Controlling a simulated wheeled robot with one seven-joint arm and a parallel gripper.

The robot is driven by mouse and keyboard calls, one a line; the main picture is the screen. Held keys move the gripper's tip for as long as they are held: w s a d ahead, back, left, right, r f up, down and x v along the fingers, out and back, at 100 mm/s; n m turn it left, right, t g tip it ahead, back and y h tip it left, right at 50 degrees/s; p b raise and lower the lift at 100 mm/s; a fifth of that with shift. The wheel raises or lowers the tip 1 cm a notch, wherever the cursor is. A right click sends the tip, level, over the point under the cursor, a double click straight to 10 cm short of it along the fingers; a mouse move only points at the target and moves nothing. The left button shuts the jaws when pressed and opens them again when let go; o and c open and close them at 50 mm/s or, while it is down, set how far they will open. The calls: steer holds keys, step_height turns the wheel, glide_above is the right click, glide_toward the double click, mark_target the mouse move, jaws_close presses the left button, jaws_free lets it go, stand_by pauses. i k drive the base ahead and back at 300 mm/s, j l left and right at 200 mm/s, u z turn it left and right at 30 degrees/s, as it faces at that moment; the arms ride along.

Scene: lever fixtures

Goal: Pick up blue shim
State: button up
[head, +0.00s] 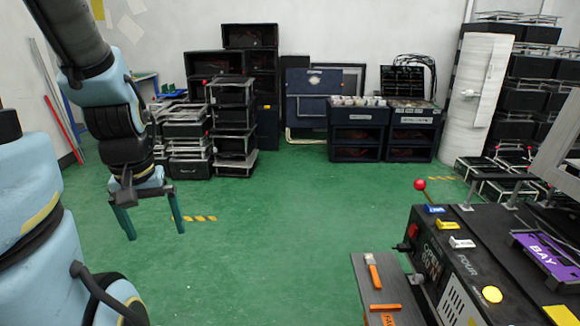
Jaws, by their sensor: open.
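A small blue block (434,209), which looks like the blue shim, lies on the left edge of the black machine's top (470,275), at the right of the head view. It has a pale marking that is too small to read surely. My gripper (154,234) hangs at the left over the green floor, fingers pointing down and spread apart, with nothing between them. It is far to the left of the blue block and apart from everything.
A yellow block (450,225) and a white block (461,242) lie in a row just in front of the blue one. A red-knobbed lever (420,185) rises behind it. A grey shelf (374,285) with orange-handled items adjoins the machine. The green floor between is clear.

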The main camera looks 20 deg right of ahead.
mark_target(429, 209)
steer(key=i+z, duration=0.1)
steer(key=z, duration=0.6)
steer(key=i+z, duration=0.45)
steer(key=i+j+z, duration=0.1)
steer(key=i+z, duration=0.3)
steer(key=i+j, duration=0.3)
steer(key=i, duration=0.15)
steer(key=i+j+z, duration=0.15)
steer(key=i, duration=0.25)
steer(key=j, duration=0.1)
